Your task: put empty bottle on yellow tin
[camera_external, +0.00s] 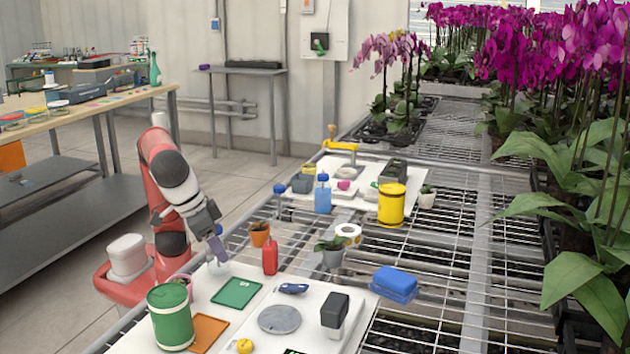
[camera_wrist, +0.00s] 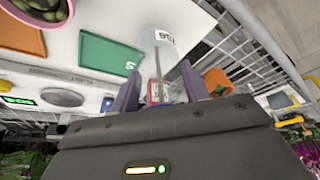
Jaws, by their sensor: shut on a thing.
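The empty bottle (camera_external: 222,252) looks pale and clear, with a blue top. It stands at or just above the near white board, partly hidden by my gripper (camera_external: 216,238). In the wrist view, the clear bottle (camera_wrist: 165,45) shows between and beyond the fingers of my gripper (camera_wrist: 158,90), with a thin grey tube and a printed label. My gripper is shut on it. I cannot tell whether its base touches the board. The yellow tin (camera_external: 391,204) stands upright at the right of the far white board, well away from my gripper. Its lid looks clear.
A red bottle (camera_external: 270,257), an orange pot (camera_external: 259,235) and a grey plant pot (camera_external: 332,256) stand between my gripper and the yellow tin. A blue bottle (camera_external: 322,198) is left of the tin. A green tin (camera_external: 170,317) stands in front. Orchids line the right.

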